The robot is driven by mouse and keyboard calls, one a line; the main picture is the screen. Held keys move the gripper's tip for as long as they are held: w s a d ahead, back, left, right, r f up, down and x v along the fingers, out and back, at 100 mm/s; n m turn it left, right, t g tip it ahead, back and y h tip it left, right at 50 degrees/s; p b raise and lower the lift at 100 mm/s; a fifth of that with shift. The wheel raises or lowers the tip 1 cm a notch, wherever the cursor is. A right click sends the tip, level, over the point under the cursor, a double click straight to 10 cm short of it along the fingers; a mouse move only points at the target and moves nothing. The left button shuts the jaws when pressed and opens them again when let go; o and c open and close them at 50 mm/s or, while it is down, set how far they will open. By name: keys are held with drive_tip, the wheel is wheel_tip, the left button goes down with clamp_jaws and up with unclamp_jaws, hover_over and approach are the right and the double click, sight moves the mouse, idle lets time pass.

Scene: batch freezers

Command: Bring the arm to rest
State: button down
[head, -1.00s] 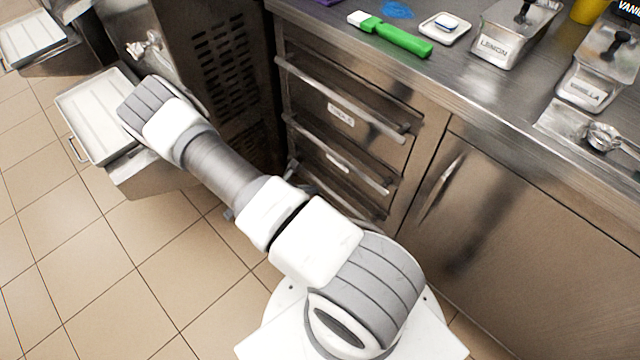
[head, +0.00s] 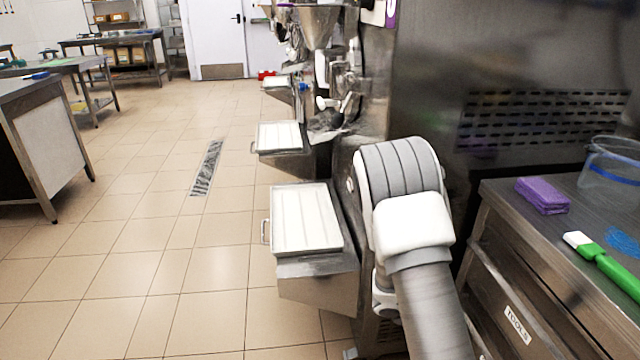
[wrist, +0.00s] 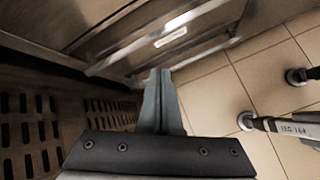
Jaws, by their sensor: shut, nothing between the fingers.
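My gripper shows in the wrist view (wrist: 158,100), with its fingers together and nothing between them. It points toward the lower cabinet front with drawers (wrist: 150,35) and the tiled floor (wrist: 240,75). A dark vented panel (wrist: 70,115) lies close at its left. In the head view my arm reaches up from the bottom, bent at a grey joint beside the freezer (head: 430,70). The gripper itself is hidden in that view.
White trays (head: 305,218) (head: 280,136) jut from the freezers left of my arm. The counter (head: 560,230) at right holds a purple cloth (head: 542,195), a green-handled tool (head: 615,268) and a clear tub (head: 612,165). The tiled aisle (head: 150,250) at left is open.

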wheel_tip(320, 180, up, 12)
drive_tip(key=s+a+f+m+y, duration=0.1)
drive_tip(key=a+m, duration=0.1)
drive_tip(key=m, duration=0.3)
drive_tip(key=s+a+r+m+t+y, duration=0.2)
drive_tip(key=s+a+r+m+y, duration=0.15)
drive_tip(key=s+r, duration=0.3)
drive_tip(key=s+a+r+m+t+y, duration=0.1)
drive_tip(key=s+a+r+m+y, duration=0.1)
drive_tip(key=s+a+r, duration=0.45)
drive_tip(key=s+a+r+m+t+y, duration=0.2)
drive_tip(key=s+a+r+m, duration=0.15)
drive_tip(key=r, duration=0.55)
wheel_tip(320, 180, up, 22)
drive_tip(key=s+n+p, duration=0.1)
drive_tip(key=p, duration=2)
drive_tip(key=shift+d+f, duration=0.15)
drive_tip(key=shift+d, duration=0.05)
drive_tip(key=shift+s, duration=0.15)
